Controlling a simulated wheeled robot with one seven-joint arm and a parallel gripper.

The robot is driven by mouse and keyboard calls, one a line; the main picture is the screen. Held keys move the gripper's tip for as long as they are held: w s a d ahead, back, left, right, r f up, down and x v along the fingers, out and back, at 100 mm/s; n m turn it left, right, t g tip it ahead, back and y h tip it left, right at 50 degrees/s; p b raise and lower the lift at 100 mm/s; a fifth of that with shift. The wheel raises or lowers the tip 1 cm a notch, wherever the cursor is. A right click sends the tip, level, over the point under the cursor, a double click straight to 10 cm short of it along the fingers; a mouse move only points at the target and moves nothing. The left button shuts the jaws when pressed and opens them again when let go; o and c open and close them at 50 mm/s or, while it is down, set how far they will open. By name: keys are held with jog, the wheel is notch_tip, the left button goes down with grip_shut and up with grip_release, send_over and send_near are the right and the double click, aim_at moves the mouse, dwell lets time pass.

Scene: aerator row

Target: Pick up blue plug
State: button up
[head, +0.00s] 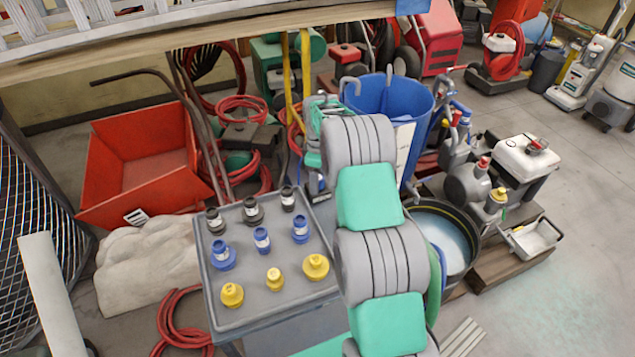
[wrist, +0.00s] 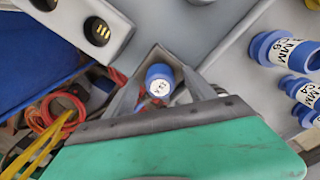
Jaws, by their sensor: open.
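In the wrist view a blue plug (wrist: 159,79) with a white label on its end shows between the two fingers of my gripper (wrist: 160,68). The fingers are open, one on each side of it. I cannot tell whether they touch it. In the head view three blue plugs, left (head: 223,255), middle (head: 262,240) and right (head: 300,229), stand upright in the middle row on a grey stand (head: 245,290). Other blue plugs with white labels (wrist: 270,47) show at the right of the wrist view. My fingertips are not clear in the head view.
Black plugs (head: 252,210) stand behind the blue row and yellow plugs (head: 275,280) in front. A red bin (head: 140,160) stands at the left. A blue barrel (head: 385,95) and a black tub (head: 440,235) stand beyond my arm. A wooden beam crosses the top.

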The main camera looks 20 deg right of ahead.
grip_shut()
dwell(0.7)
